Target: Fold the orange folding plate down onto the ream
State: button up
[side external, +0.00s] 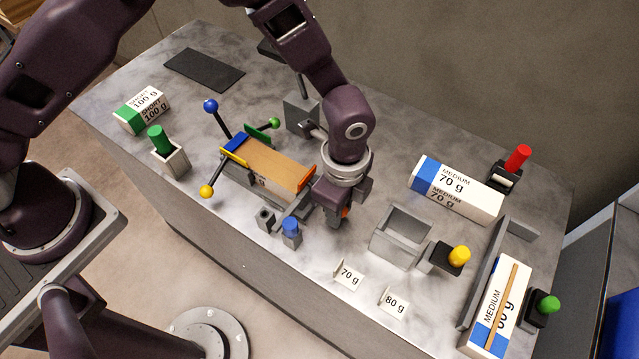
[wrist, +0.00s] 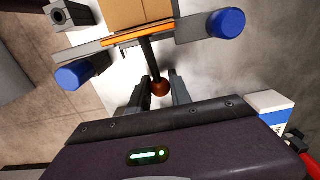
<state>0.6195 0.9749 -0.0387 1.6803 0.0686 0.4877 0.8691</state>
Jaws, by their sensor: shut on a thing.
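The brown-wrapped ream (side external: 268,166) lies in a grey fixture with coloured folding plates around it. The orange folding plate (side external: 306,178) stands at the ream's right end, beside my gripper; in the wrist view it shows as a thin orange strip (wrist: 150,34) across the ream's end. A dark rod runs from it to an orange-brown ball knob (wrist: 160,88). My gripper (wrist: 158,92) is shut on this knob, with a finger on each side. In the side view my gripper (side external: 338,218) hides most of the knob and rod.
The blue plate (side external: 236,142), yellow plate (side external: 233,157) and green plate (side external: 258,135) are at the ream's left end and far side. A blue-capped post (side external: 291,226) stands close in front of my gripper. A grey open box (side external: 401,236) and a 70 g ream (side external: 456,188) lie to the right.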

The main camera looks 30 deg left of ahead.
jog(key=shift+d+r, duration=0.25)
jog(key=shift+r, duration=0.6)
jog(key=shift+d+r, duration=0.2)
jog(key=shift+r, duration=0.65)
jog(key=shift+a+r, duration=0.1)
jog(key=shift+r, duration=0.75)
jog(key=shift+a+r, duration=0.25)
jog(key=shift+r, duration=0.35)
jog(key=shift+a+r, duration=0.65)
jog(key=shift+r, duration=0.2)
jog(key=shift+a+r, duration=0.75)
jog(key=shift+a, duration=0.2)
jog(key=shift+a+r, duration=0.7)
jog(key=shift+a, duration=0.25)
grip_shut()
jog(key=o, duration=1.7)
grip_release()
